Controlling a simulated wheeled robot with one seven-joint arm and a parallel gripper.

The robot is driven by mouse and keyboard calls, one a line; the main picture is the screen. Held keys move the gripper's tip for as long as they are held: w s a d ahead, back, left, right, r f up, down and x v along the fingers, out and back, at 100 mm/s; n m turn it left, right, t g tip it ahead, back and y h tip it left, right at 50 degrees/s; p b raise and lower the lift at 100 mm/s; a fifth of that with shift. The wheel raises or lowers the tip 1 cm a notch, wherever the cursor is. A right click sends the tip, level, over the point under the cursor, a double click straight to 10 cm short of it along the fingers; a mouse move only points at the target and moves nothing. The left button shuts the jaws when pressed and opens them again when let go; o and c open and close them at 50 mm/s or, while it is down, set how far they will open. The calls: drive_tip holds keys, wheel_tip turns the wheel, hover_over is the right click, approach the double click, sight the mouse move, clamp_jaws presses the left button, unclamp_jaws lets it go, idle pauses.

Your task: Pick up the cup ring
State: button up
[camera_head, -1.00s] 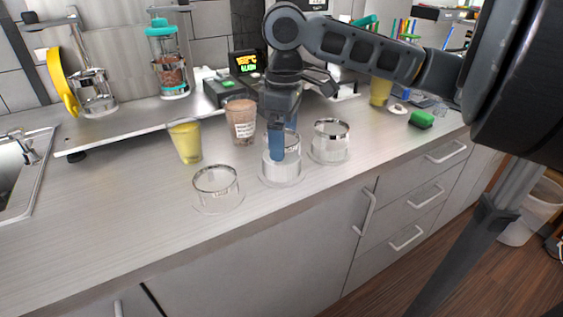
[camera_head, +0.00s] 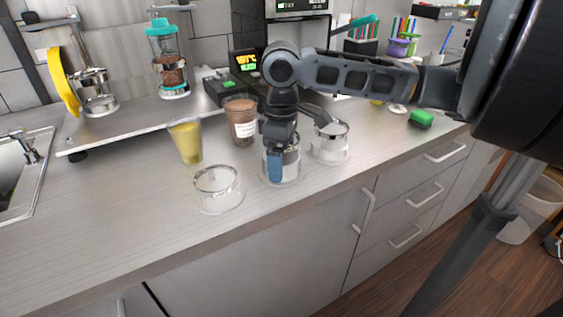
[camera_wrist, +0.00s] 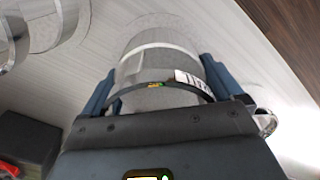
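Three clear, round cup rings with bright metallic rims stand in a row near the counter's front edge: left (camera_head: 218,190), middle (camera_head: 290,168) and right (camera_head: 331,146). My gripper (camera_head: 275,176) points down over the middle one, with a blue finger in front of it. In the wrist view, the clear cylinder of this ring (camera_wrist: 160,62) with its pale band sits between the two blue fingers of my gripper (camera_wrist: 158,72). The fingers look open around it, close to its sides; contact cannot be made out. The far finger is hidden in the head view.
A yellow cup (camera_head: 186,142) and a brown-filled cup (camera_head: 241,120) stand just behind the rings. A raised metal shelf (camera_head: 130,122), a dark device with a lit display (camera_head: 245,62) and a green sponge (camera_head: 421,118) are farther back. The counter's left front is bare.

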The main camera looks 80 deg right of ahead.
drive_tip(key=c, duration=0.7)
drive_tip(key=shift+o, duration=0.2)
drive_tip(key=shift+r, duration=0.1)
